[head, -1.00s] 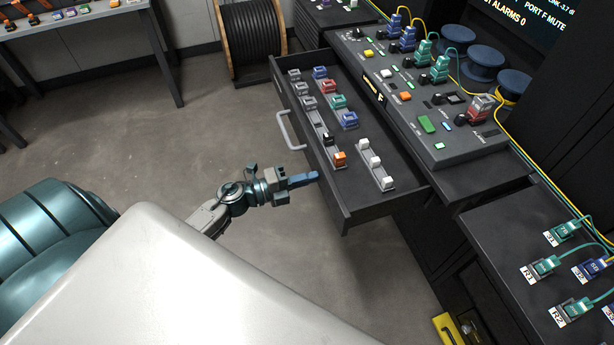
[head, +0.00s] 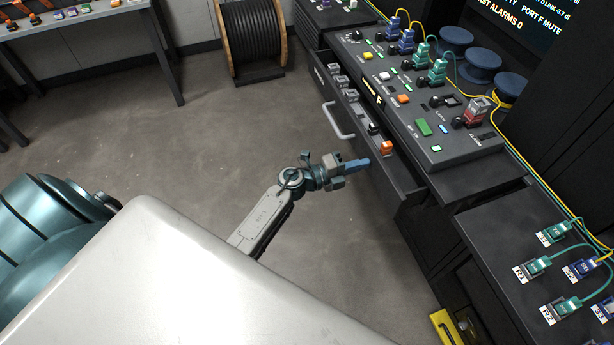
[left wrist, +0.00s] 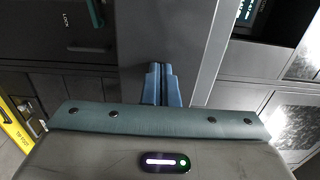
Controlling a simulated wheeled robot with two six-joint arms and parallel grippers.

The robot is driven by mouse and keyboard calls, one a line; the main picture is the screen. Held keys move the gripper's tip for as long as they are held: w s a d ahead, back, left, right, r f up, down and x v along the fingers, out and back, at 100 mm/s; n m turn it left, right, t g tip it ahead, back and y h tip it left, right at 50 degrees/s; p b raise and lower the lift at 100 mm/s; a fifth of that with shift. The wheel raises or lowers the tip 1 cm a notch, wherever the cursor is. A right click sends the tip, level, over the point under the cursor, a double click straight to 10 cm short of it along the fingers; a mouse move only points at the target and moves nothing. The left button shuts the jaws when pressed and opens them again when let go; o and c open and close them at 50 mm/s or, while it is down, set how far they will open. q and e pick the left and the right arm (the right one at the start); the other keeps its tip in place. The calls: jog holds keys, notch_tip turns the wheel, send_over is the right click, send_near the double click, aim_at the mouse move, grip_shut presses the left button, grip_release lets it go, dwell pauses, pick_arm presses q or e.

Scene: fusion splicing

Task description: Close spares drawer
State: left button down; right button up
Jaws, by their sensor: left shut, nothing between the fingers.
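The spares drawer (head: 408,184) is a dark drawer under the bench console, open only part way in the head view. A row of grey connectors (head: 344,82), a dark one and an orange one (head: 386,148) shows in its open strip; the rest of its inside is hidden under the console. Its pale bar handle (head: 337,122) is on the front. My left gripper (head: 364,162), with blue fingertips, is shut and empty at the drawer front, right of the handle. In the left wrist view the closed fingertips (left wrist: 161,84) are against or very near a dark panel. My right gripper is not in view.
The console (head: 420,100) with plugged connectors and yellow cables stands above the drawer. A lower shelf (head: 490,225) with labelled green and blue connectors is at the right. A cable reel (head: 252,40) stands behind. The floor left of the drawer is clear.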

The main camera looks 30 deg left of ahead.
aim_at(384, 158)
pick_arm(q)
jog(key=x, duration=0.7)
jog(key=shift+w+d, duration=0.15)
jog(key=shift+r, duration=0.15)
jog(key=shift+w+r, duration=0.1)
jog(key=shift+r, duration=0.05)
